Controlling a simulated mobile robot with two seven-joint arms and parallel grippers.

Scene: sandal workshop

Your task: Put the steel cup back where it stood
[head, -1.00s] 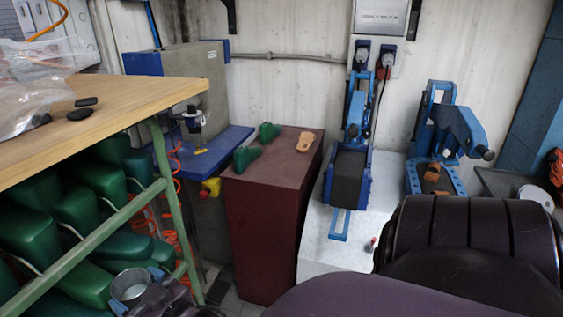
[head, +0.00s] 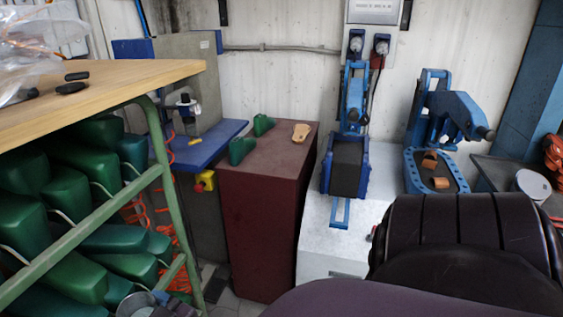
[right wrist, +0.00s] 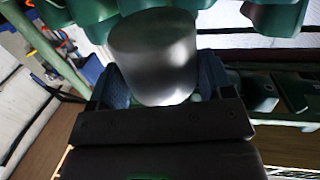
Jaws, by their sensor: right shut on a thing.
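The steel cup (head: 136,304) shows at the bottom edge of the head view, partly cut off, in front of the green shoe lasts under the wooden table. In the right wrist view the cup (right wrist: 155,50) is a smooth grey cylinder between the two blue fingers of my right gripper (right wrist: 162,88). The gripper is shut on it. Nothing shows under the cup in the wrist view that it clearly rests on. My left gripper is in neither view.
A wooden table (head: 130,77) with a green frame (head: 100,232) stands at left, green lasts (head: 75,190) stacked beneath. A dark red cabinet (head: 262,220) stands behind, with two green lasts and a tan sole on top. Blue machines (head: 345,165) stand along the wall.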

